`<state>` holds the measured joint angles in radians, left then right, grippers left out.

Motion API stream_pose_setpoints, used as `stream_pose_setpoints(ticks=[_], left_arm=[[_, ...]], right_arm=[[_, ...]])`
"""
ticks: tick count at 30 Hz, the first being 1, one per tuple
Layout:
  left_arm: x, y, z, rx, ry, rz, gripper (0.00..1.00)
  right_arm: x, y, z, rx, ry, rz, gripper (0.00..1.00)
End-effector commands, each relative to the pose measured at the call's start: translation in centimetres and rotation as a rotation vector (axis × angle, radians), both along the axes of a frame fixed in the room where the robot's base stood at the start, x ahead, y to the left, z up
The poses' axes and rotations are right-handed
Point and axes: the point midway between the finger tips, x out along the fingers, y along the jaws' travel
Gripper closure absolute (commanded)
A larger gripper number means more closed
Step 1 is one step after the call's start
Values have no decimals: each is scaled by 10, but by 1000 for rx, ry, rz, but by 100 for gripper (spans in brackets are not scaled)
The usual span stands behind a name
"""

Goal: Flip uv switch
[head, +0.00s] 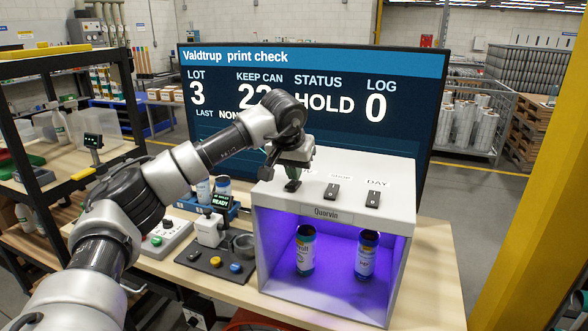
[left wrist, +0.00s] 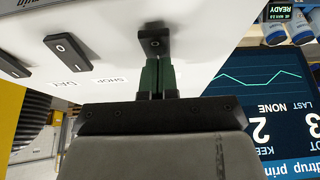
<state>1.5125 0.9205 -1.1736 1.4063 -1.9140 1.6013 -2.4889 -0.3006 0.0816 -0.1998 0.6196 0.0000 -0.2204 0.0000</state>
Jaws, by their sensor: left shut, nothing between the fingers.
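A white light box (head: 335,205) labelled Quorvin stands on the table, and its inside glows purple. Its top carries three dark rocker switches: one labelled DAY (head: 373,199), one labelled SHOP (head: 332,191), and a leftmost one (head: 292,186) whose label is hidden by my arm. My left gripper (head: 293,175) is shut and empty, pointing down at the leftmost switch. In the left wrist view, the shut fingertips (left wrist: 157,62) are right at this switch (left wrist: 153,40); I cannot tell whether they touch it. My right gripper is out of view.
Two bottles, left (head: 305,250) and right (head: 366,255), stand inside the box. A large screen (head: 400,110) rises behind it and reads HOLD.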

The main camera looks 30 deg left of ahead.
Motion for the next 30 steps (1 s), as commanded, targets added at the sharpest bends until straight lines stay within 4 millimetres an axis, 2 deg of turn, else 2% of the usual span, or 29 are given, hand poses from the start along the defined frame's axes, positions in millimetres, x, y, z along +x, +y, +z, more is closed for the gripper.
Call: stream_pose_setpoints(ticks=[11, 19, 30], left_arm=[[-4, -2, -7, 2, 19, -2, 100], [-16, -5, -6, 2, 25, -3, 100], [-17, -5, -2, 1, 20, -1, 100]], right_arm=[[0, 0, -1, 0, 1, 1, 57], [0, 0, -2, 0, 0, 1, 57], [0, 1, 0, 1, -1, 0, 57]])
